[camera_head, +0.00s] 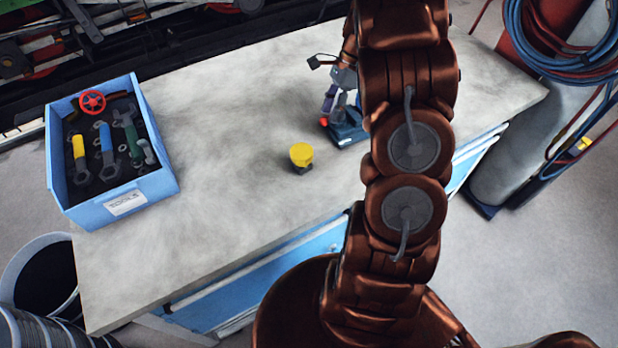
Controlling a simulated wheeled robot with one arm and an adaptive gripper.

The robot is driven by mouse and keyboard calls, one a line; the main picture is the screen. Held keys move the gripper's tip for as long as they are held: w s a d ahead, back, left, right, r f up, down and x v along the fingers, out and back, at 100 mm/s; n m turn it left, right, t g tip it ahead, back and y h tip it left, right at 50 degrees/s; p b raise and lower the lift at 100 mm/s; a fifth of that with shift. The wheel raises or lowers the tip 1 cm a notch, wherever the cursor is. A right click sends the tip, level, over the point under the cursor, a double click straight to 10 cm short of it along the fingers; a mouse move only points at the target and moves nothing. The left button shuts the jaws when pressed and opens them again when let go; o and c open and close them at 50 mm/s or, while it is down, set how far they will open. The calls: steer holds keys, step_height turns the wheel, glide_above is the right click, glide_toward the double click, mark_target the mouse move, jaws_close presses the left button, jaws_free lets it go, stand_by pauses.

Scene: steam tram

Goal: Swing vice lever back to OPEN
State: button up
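A small dark blue vice (346,128) stands on the grey workbench right of the middle, partly hidden behind my arm. A red part (323,122) shows at its left side, and a purple-grey part (331,98) stands above its base. I cannot tell which part is the lever or how it is set. My gripper (322,62) is at the upper middle, close above and beside the vice. Its dark fingers are small in view and partly hidden. I cannot tell whether it touches the vice or whether it is open or shut.
A yellow-topped knob (301,156) stands on the workbench (230,90) left of the vice. A blue tool box (124,203) with several wrenches and a red handwheel (92,102) sits at the left. The bench between box and knob is clear. Coiled hoses (560,45) hang at the right.

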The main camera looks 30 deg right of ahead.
steer(key=m, duration=0.1)
steer(key=m+t+p, duration=0.1)
steer(key=m, duration=0.1)
steer(key=shift+w+d+r+m+t, duration=0.1)
steer(key=shift+w+d+m+t, duration=0.2)
steer(key=shift+m, duration=0.1)
steer(key=m, duration=0.1)
steer(key=m+t, duration=0.1)
steer(key=m+p, duration=0.1)
steer(key=m, duration=0.1)
steer(key=shift+w+d+t+h, duration=0.25)
steer(key=shift+d+t+h, duration=0.05)
steer(key=shift+d+r, duration=0.1)
steer(key=shift+d, duration=0.05)
steer(key=b+v, duration=0.2)
steer(key=v, duration=0.5)
steer(key=s+a+r+n+g+h+b, duration=0.1)
steer(key=s+a+r+n, duration=0.1)
steer(key=s+a+n, duration=0.45)
steer(key=s+a+r+n+g+b, duration=0.15)
steer(key=a+n, duration=0.25)
steer(key=a, duration=0.6)
steer(key=s+a+n+g+h, duration=0.1)
steer(key=s+a+n+h, duration=0.1)
steer(key=s+a+n, duration=0.7)
steer(key=shift+s+a+f+n+b, duration=0.3)
steer(key=shift+s+f+n, duration=0.15)
steer(key=shift+s+n, duration=1.95)
steer(key=shift+s+m+g, duration=0.25)
steer(key=shift+m, duration=0.2)
